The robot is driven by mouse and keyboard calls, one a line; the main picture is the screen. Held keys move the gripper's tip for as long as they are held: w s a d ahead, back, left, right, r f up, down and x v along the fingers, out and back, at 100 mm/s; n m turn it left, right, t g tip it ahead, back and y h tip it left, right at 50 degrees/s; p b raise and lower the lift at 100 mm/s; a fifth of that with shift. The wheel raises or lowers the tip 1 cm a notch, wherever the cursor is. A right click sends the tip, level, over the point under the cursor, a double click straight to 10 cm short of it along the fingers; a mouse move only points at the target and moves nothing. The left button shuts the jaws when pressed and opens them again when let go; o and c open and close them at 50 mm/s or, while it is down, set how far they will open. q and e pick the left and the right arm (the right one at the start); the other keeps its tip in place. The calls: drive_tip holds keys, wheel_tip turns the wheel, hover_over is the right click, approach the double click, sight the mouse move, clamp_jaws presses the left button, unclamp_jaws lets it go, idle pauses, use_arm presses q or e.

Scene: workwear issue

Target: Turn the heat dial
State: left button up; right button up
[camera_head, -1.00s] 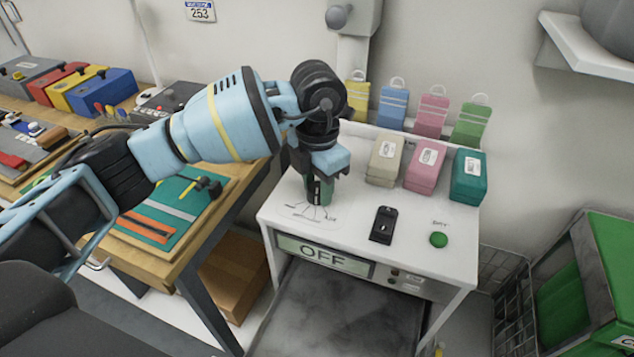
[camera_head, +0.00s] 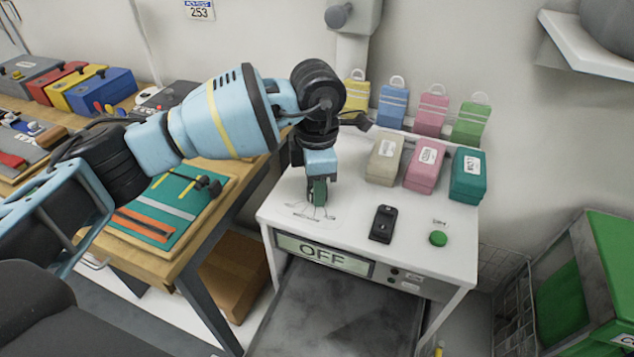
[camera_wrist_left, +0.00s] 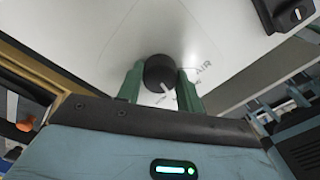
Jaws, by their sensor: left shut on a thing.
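The heat dial is a round black knob (camera_wrist_left: 158,71) with a white pointer line, on the white machine top (camera_head: 362,228). In the left wrist view it sits between the two green fingers, and its pointer slants towards the lower right. Lettering that reads "AIR" is printed beside it. My left gripper (camera_head: 318,198) points down at the left part of the machine top and is shut on the dial. In the head view the fingers hide the dial, and printed lines fan out in front of it. My right gripper is not in view.
A display (camera_head: 323,256) on the machine front reads "OFF". A black rocker switch (camera_head: 383,224) and a green button (camera_head: 438,239) are right of the dial. Beige (camera_head: 384,160), pink (camera_head: 424,168) and teal (camera_head: 468,175) boxes line the back. A wooden workbench (camera_head: 190,240) stands left.

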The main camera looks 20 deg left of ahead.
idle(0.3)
use_arm(q)
drive_tip(key=o, duration=1)
drive_tip(key=shift+r, duration=3.9)
